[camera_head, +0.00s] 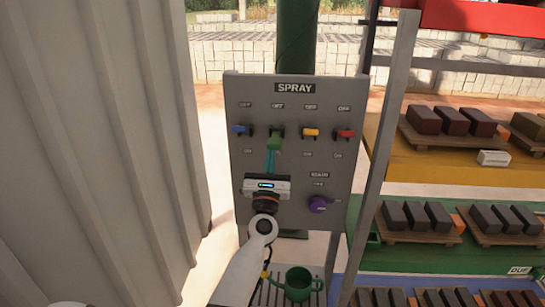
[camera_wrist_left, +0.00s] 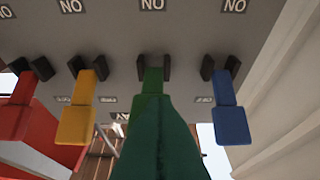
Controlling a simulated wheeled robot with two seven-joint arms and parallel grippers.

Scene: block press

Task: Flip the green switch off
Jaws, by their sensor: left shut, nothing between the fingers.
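The green switch (camera_head: 274,142) is second from left on the grey SPRAY panel (camera_head: 330,190). Its handle hangs lower than its neighbours in the head view; the upper labels look like OFF and the lower ones like ON. My left gripper (camera_head: 271,154) is shut and empty, its teal fingers pointing up just under the green handle. In the left wrist view the dark green fingers (camera_wrist_left: 153,105) overlap the green switch (camera_wrist_left: 152,78) and hide part of it. I cannot tell whether they touch. My right gripper is not in view.
A blue switch (camera_head: 241,129) is left of the green one; yellow (camera_head: 310,132) and red (camera_head: 345,133) switches are right. A purple knob (camera_head: 318,204) is lower right. Brick shelves are at right, a corrugated wall (camera_head: 100,130) at left.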

